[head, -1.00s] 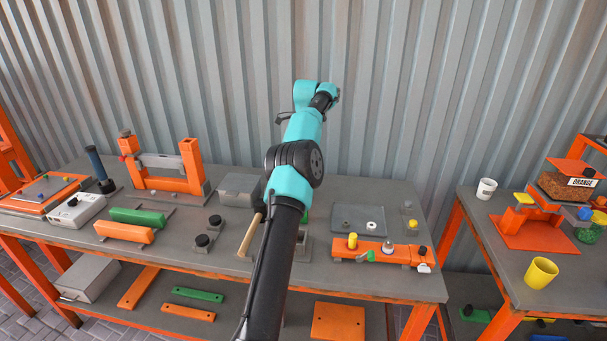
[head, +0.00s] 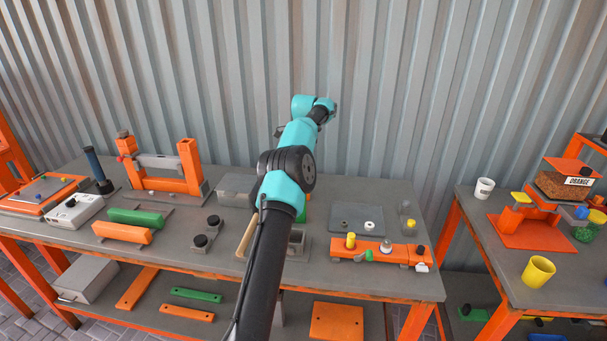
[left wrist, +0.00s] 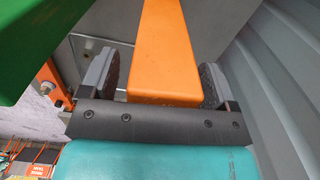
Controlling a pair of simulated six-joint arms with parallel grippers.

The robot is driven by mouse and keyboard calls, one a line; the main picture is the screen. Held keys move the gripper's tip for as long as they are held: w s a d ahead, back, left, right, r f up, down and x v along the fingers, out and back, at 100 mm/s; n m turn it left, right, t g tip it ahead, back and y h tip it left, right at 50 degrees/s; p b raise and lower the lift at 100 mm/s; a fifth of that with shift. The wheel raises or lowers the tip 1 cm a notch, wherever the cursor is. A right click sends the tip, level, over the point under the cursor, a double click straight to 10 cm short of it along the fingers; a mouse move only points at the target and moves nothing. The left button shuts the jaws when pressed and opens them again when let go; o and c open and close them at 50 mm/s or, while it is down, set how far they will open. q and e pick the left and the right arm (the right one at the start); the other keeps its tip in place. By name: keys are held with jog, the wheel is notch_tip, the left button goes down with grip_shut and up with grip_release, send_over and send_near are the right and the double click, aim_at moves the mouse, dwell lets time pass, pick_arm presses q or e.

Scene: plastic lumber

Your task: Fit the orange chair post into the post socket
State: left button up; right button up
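The orange chair post (left wrist: 165,50) stretches away between the two fingers of my left gripper (left wrist: 158,82) in the left wrist view. A narrow gap shows between the left finger and the post. The right finger lies close against or just behind the post's edge; I cannot tell if they touch. In the head view my arm hides the post and the gripper. A grey hollow block (head: 297,241), which looks like the post socket, stands on the bench just right of my arm, partly covered by it. My right gripper is not in view.
A green bar (left wrist: 30,45) is close at the left in the wrist view. The corrugated wall (left wrist: 275,70) is close at the right. A grey tray (head: 345,216) and an orange bar with knobs (head: 385,252) lie right of my arm. A wooden handle (head: 248,235) lies beside it.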

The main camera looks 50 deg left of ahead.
pick_arm(q)
jog(key=shift+r, duration=0.1)
grip_shut()
dwell(0.5)
